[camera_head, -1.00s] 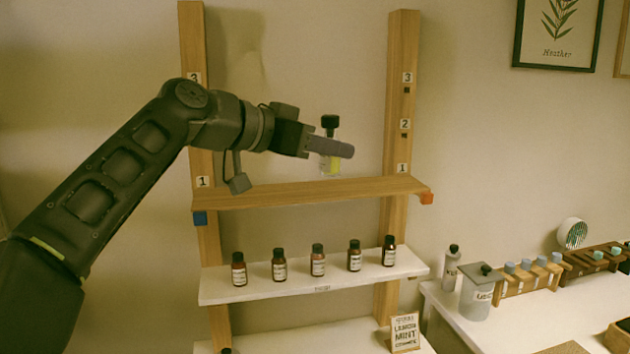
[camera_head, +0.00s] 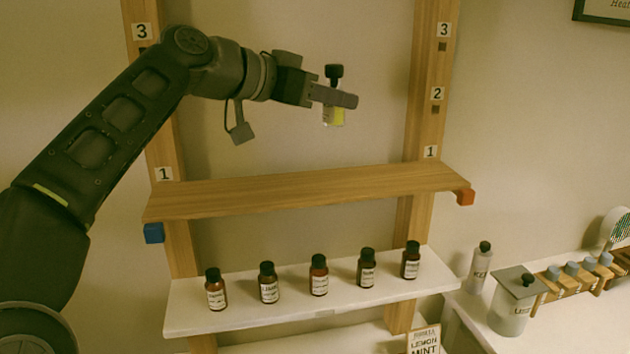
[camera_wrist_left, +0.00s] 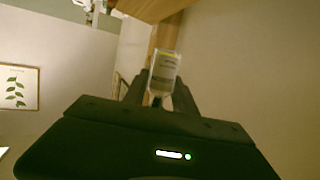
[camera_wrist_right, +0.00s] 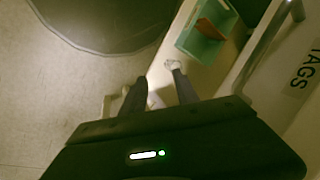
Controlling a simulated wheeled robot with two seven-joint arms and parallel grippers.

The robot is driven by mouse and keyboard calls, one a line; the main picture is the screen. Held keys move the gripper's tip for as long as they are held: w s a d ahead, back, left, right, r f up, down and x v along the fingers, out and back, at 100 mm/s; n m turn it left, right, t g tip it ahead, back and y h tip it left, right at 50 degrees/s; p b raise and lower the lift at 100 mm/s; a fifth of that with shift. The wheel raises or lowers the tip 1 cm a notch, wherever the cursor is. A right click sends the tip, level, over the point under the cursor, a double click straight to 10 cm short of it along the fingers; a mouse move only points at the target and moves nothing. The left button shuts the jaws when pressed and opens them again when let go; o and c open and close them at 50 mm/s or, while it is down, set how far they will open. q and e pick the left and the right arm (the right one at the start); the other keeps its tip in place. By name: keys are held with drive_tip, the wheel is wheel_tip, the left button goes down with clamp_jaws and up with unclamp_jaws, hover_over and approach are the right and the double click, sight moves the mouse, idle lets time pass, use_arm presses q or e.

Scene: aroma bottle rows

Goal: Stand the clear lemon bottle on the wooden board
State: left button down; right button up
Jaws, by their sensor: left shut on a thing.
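The clear lemon bottle (camera_head: 334,117) has a black cap and yellow liquid. My left gripper (camera_head: 340,97) is shut on it and holds it upright in the air. The bottle also shows between the fingers in the left wrist view (camera_wrist_left: 164,70). The wooden board (camera_head: 300,192) lies below it as a shelf between two upright posts, and its top is empty. The bottle is apart from the board. My right gripper (camera_wrist_right: 153,85) shows only in the right wrist view, its two fingers spread with no thing seen between them.
A white shelf (camera_head: 200,318) below the board holds several brown bottles (camera_head: 319,275). A lidded jar (camera_head: 510,308) and a grey bottle (camera_head: 480,267) stand at right. In the right wrist view, a green bin (camera_wrist_right: 207,40) lies beyond the fingers.

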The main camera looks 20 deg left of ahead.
use_arm(q)
drive_tip(key=shift+w+f, duration=0.1)
drive_tip(key=shift+f, duration=0.3)
drive_tip(key=shift+f+b, duration=0.45)
drive_tip(key=shift+f, duration=2.1)
drive_tip(key=shift+f, duration=2.1)
drive_tip(key=shift+f, duration=0.1)
drive_tip(key=c, duration=1)
unclamp_jaws()
